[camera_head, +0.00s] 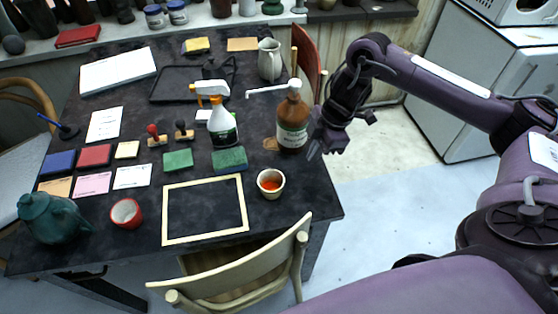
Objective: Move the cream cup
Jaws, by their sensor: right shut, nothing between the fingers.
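The cream cup (262,191) stands upright near the right front of the dark table (205,270), with something orange-red inside it. It is just right of a flat cream rectangular frame (205,237). My right gripper (315,152) is at the table's right edge, behind and to the right of the cup and apart from it. Its fingers are shut with nothing held. A brown pump bottle (292,128) is just left of this gripper. My left gripper is not in view.
A red cup (126,213) and a teal teapot (52,217) stand at the front left. A white spray bottle (222,125), green sponges and stamps are mid-table. A wooden chair (240,277) is at the front edge.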

